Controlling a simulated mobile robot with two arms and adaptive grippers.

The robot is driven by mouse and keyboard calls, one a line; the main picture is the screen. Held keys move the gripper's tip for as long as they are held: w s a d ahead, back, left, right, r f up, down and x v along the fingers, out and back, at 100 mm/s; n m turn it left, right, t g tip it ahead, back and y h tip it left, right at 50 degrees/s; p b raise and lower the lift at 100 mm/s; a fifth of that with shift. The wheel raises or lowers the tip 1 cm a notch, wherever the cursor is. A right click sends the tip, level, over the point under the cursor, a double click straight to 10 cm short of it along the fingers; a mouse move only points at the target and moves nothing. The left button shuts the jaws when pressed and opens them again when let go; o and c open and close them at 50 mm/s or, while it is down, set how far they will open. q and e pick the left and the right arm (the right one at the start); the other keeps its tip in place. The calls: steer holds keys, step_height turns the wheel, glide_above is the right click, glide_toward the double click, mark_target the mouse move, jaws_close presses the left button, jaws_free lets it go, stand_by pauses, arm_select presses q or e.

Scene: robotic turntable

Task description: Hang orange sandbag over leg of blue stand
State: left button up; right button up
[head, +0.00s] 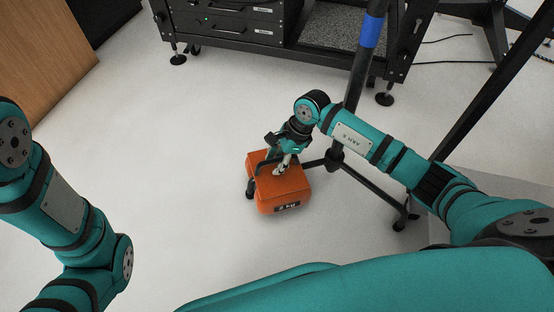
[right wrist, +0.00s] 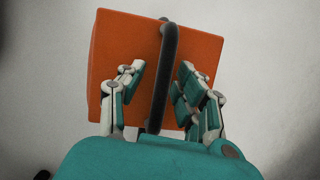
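The orange sandbag (head: 284,193) is a boxy block with a dark label on its front side, low at the stand's left leg. The stand has a dark pole with a blue band (head: 370,30) and black legs (head: 372,183). One leg runs left toward the bag, and a black foot shows at the bag's left edge. Whether the bag rests on the leg or the floor is unclear. My right gripper (head: 282,168) is over the bag's top. In the right wrist view its fingers (right wrist: 155,92) stand apart on either side of a black bar, apparently the bag's handle (right wrist: 167,60).
A black wheeled equipment rack (head: 240,30) stands at the back. A wooden panel (head: 45,45) is at the upper left. Another black pole (head: 480,105) slants at the right. The pale floor (head: 170,190) left of the bag is clear.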

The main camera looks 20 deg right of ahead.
steer(key=shift+s+d+f, duration=0.1)
steer(key=shift+s+f, duration=0.05)
steer(key=shift+f, duration=0.15)
steer(key=v, duration=1.2)
steer(key=shift+w+r, duration=0.2)
steer(key=shift+r, duration=0.1)
steer(key=shift+s+a, duration=0.1)
steer(key=shift+a, duration=0.15)
